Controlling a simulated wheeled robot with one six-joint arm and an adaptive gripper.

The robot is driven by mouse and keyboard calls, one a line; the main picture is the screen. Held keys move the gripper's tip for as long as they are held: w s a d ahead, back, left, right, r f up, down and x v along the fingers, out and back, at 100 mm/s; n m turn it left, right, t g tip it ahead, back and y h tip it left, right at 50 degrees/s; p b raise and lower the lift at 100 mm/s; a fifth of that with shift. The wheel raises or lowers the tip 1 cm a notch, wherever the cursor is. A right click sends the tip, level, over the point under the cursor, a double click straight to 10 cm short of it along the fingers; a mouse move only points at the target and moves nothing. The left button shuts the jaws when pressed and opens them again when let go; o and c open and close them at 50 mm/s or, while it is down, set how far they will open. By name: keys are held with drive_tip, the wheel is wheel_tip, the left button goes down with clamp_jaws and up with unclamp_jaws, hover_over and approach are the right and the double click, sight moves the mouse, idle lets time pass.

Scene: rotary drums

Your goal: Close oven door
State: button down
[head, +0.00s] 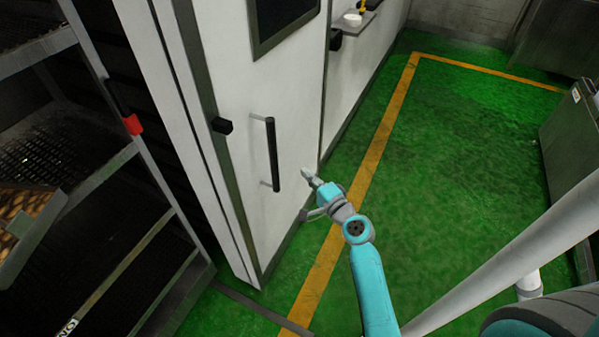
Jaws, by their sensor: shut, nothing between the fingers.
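The oven door (235,85) is a tall white panel with a dark window (283,20) at its top. A black vertical bar handle (273,153) stands out from it. A black block (222,126) sits on the grey strip left of the handle. The door looks nearly in line with the white wall to its right; whether it is fully shut, I cannot tell. My gripper (308,175) is shut and empty. It is right of the handle, close to the lower right part of the door. Whether it touches the door, I cannot tell.
A metal rack (122,158) with trays and a red part (132,124) stands at the left. A white wall panel (362,62) with a small shelf continues to the right. The green floor (450,150) with its yellow line (385,130) is clear. Metal equipment (570,140) stands far right.

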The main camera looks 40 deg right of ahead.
drive_tip(key=w+a, duration=0.2)
drive_tip(key=w, duration=0.6)
drive_tip(key=shift+a, duration=0.25)
idle(0.4)
